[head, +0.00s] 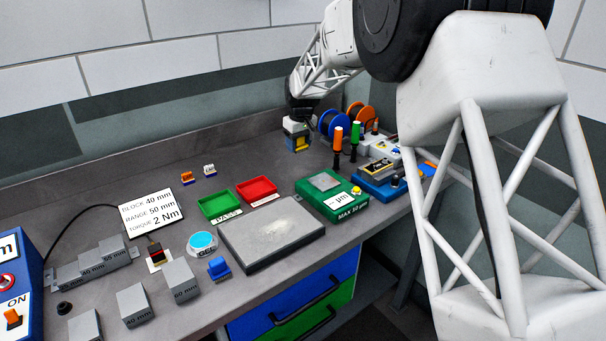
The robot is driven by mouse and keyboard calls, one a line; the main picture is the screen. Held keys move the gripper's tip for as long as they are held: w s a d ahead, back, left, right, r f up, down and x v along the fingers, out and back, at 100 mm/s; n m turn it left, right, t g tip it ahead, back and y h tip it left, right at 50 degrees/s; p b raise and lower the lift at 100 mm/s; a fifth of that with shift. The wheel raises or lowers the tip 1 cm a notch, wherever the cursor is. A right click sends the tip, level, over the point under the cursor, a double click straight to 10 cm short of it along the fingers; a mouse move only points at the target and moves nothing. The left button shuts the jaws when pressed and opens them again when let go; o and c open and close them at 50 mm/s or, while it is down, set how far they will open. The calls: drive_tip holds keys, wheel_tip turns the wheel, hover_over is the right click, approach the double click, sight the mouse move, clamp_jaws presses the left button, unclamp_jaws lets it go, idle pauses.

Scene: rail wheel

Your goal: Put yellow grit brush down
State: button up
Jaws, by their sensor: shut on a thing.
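My gripper (296,123) is at the back of the bench, left of the blue and orange spools, pointing down. It is shut on the yellow grit brush (298,144), which shows as a small yellow block with a dark part just under the fingers. The gripper covers the brush's top. I cannot tell whether the brush touches the bench.
A grey plate (272,234), green tray (220,205), red tray (256,190) and green gauge box (332,197) fill the middle. Grey blocks (134,305) stand front left. Orange and green handled tools (355,134) stand near the spools. Bare bench lies left of my gripper.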

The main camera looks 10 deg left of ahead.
drive_tip(key=shift+w+d+f, duration=0.1)
drive_tip(key=shift+w+d, duration=0.15)
drive_tip(key=shift+w, duration=0.45)
drive_tip(key=shift+w+d+f, duration=0.1)
drive_tip(key=shift+w+d, duration=0.1)
drive_tip(key=shift+w, duration=0.45)
hover_over(302, 172)
drive_tip(key=shift+s+d+f, duration=0.1)
drive_tip(key=shift+s+f, duration=0.05)
drive_tip(key=shift+f, duration=1.1)
drive_tip(key=shift+s+d+f, duration=0.1)
drive_tip(key=shift+f, duration=1.15)
drive_tip(key=shift+f, duration=2.45)
drive_tip(key=shift+f, duration=0.1)
drive_tip(key=o, duration=0.8)
drive_tip(key=shift+o, duration=0.2)
